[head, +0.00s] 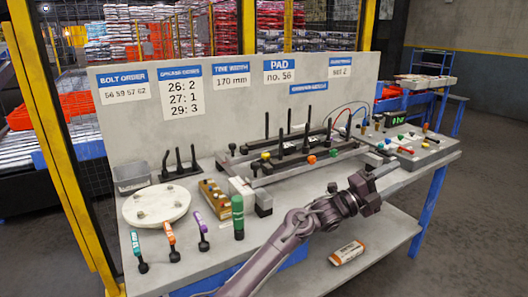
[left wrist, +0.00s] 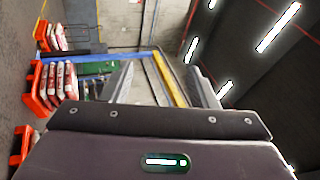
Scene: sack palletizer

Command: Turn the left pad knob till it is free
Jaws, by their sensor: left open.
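The bench fixture (head: 290,166) has dark bars, upright black posts and small coloured knobs. I cannot tell which is the left pad knob. My left gripper (head: 384,170) is in front of the fixture's right end, apart from these knobs. In the left wrist view its two fingers (left wrist: 162,85) stand apart with nothing between them. My right gripper is not in view.
A round white plate (head: 156,204), coloured-handled tools (head: 170,236) and a green-topped cylinder (head: 238,214) occupy the bench's left. A control panel (head: 415,147) with coloured handles is at right. A sign board (head: 230,105) stands behind. A packet (head: 347,252) lies on the lower shelf.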

